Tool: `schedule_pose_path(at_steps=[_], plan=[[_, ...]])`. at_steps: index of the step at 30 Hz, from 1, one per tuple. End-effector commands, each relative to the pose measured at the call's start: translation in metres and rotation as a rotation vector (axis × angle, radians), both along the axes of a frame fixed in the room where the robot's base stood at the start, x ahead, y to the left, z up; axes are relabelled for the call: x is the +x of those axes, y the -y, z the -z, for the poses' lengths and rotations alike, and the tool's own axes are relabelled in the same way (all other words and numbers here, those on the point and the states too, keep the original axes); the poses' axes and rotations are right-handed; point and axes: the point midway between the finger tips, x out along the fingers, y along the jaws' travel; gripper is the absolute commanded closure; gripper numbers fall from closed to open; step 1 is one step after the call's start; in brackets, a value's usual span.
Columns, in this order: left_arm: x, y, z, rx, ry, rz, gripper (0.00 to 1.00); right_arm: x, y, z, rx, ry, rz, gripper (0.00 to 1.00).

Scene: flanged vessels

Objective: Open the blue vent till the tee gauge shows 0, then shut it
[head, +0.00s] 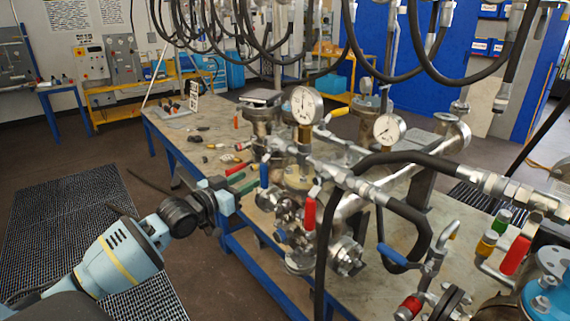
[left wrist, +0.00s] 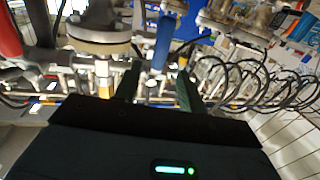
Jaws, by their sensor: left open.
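My left gripper (head: 243,182) is open beside the vessel on the near side of the bench. Its fingers point at an upright blue handle (head: 264,174), apart from it as far as I can tell. In the left wrist view the blue handle (left wrist: 164,42) stands ahead, between the two open fingers (left wrist: 160,88). Another blue lever (head: 398,256) is at the lower right; I cannot tell for sure which one is the vent. Two round gauges, one on the left (head: 306,104) and one on the right (head: 389,129), face me; their readings are too small to tell. My right gripper is not in view.
A red handle (head: 309,214) stands close right of the blue handle, and a red one shows in the left wrist view (left wrist: 8,32). Black hoses (head: 322,230) hang before the pipework. The left part of the bench (head: 205,128) holds small loose parts. Floor left is open.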

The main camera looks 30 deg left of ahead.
Motion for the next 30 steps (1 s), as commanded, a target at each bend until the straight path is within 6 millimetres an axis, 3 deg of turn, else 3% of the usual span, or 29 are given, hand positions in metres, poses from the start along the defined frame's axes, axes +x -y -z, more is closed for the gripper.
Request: schedule_pose_path(at_steps=[11, 30], plan=[[0.008, -0.001, -0.002, -0.003, 0.004, -0.002, 0.6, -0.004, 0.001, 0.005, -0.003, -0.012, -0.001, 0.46], [0.071, 0.013, -0.001, -0.003, 0.003, -0.001, 0.6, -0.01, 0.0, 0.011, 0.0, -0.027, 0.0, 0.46]])
